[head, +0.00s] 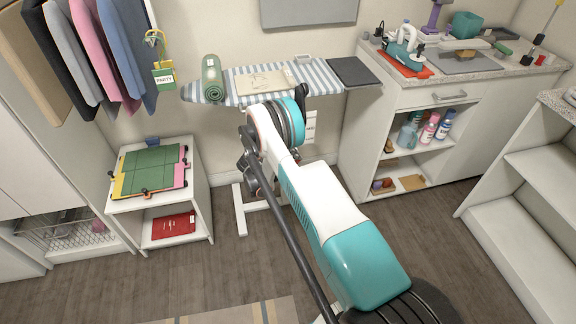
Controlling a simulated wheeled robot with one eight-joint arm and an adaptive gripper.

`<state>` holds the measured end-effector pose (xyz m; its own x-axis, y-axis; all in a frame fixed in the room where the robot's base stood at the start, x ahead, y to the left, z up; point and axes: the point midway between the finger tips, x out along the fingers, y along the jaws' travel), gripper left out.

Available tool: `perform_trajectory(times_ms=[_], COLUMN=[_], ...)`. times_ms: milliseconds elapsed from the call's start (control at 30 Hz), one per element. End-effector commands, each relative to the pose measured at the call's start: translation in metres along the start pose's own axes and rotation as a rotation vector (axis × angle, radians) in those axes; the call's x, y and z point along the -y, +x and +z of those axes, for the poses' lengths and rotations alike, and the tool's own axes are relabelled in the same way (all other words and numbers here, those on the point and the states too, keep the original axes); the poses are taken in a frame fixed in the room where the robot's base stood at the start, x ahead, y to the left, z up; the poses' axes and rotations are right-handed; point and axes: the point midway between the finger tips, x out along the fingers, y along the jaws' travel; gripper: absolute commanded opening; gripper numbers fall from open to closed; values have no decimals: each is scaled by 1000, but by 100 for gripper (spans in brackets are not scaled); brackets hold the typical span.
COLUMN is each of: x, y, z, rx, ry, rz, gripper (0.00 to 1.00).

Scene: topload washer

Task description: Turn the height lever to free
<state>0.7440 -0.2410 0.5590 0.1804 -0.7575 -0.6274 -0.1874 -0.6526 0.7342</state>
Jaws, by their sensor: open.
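The ironing board (325,72) has a blue and white striped cover and stands against the back wall on white legs (240,212). My arm reaches up across the middle of the view and covers much of the board's underside. My gripper (249,160) shows only as dark parts at the arm's far end, in front of the board; it is open, and its fingertips are hard to make out. A small white card with print (310,128) shows below the board, just right of my arm. I cannot make out the height lever or its setting.
A rolled green mat (212,78) and a beige sheet (264,82) lie on the board. A low white side table (199,205) stands left, a counter cabinet (408,98) right. Clothes hang at upper left. The wooden floor (215,268) between them is mostly clear.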

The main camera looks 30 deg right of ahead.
Motion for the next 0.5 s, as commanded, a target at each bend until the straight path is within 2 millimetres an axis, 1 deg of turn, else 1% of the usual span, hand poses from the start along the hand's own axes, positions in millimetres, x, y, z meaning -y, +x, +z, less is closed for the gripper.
perform_trajectory(times_ms=[67,167,267,500], x=[0,0,0,0], y=[-3,-13,-30,-80], z=[0,0,-1,-1], rx=[0,-1,-3,-1], ry=[-1,-2,-2,-2], rz=[0,0,0,0], gripper=[100,100,100,100])
